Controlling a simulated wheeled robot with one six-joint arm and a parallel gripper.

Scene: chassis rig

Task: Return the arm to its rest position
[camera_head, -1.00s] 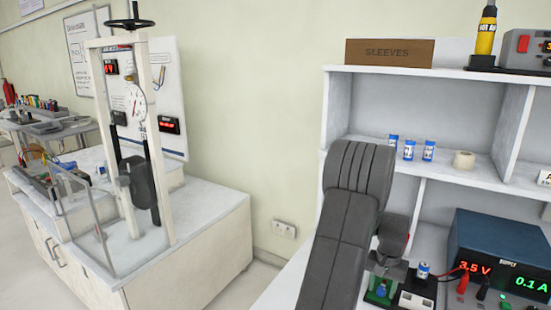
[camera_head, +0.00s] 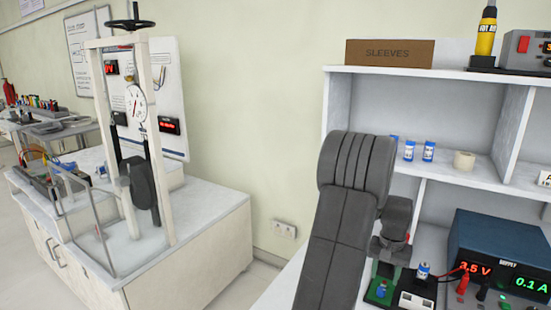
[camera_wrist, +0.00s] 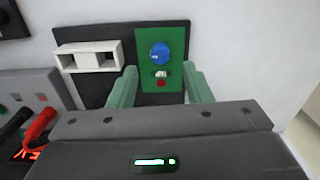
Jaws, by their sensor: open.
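My gripper (camera_wrist: 160,88) shows in the wrist view as two pale green fingers spread apart, with nothing between them. Beyond the fingers lies a green board (camera_wrist: 174,82) with a blue round part (camera_wrist: 160,53) on it. In the head view my dark grey arm rises at the centre right, in front of the bench. The wrist end hangs beside the arm, above the green board (camera_head: 378,291). The fingers themselves are hard to make out there.
A white shelf (camera_head: 440,76) stands behind the arm, with small blue-and-white cans (camera_head: 428,152) and a tape roll (camera_head: 464,160). A power supply (camera_head: 500,254) is at the right. A white holder (camera_head: 416,292) is near the wrist. A test frame stands on the left bench (camera_head: 190,245).

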